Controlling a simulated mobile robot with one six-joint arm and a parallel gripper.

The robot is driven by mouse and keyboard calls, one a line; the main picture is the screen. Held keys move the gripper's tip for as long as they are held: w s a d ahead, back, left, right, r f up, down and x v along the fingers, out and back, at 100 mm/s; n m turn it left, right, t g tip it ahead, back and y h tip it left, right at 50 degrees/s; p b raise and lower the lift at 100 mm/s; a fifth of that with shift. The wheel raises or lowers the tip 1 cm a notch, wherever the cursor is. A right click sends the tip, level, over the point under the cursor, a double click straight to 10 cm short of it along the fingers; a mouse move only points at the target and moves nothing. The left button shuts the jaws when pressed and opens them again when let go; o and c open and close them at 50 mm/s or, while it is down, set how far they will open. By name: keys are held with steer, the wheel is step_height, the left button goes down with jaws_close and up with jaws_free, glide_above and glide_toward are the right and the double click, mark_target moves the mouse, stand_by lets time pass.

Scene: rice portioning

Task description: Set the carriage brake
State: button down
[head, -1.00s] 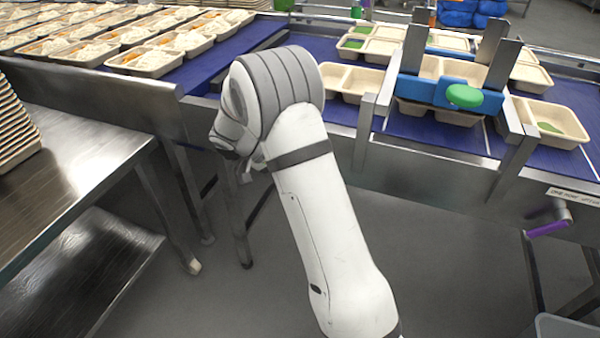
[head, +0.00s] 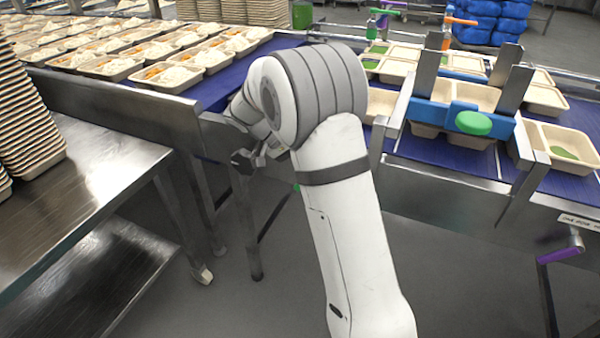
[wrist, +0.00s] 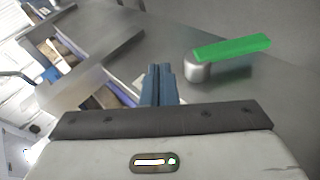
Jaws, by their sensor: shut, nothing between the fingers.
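A green-handled lever (wrist: 232,47) on a rounded metal hub shows in the wrist view, right of my gripper (wrist: 159,85). My gripper's fingers are shut and empty, apart from the lever. In the head view only a small green bit (head: 296,187) shows beside my arm, perhaps this lever; my fingertips are hidden there. The carriage (head: 462,112), blue with metal uprights and a green knob (head: 473,123), stands across the belt at right. No handle is legibly marked as the brake.
The blue belt (head: 445,150) carries several trays, some with rice (head: 165,72). A steel table (head: 105,190) with stacked trays (head: 25,120) stands at left. The conveyor's metal side rail (head: 130,105) lies close to my arm. Floor (head: 270,290) is clear in front.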

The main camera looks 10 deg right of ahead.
steer(key=s+a+n+t+y, duration=0.2)
steer(key=s+n+y, duration=0.1)
steer(key=s, duration=0.9)
steer(key=s+a+n+t+y, duration=0.2)
steer(key=s+y, duration=0.4)
steer(key=s, duration=0.6)
steer(key=shift+s+a+n+y, duration=0.3)
steer(key=shift+s+a+n, duration=0.15)
steer(key=shift+n, duration=0.75)
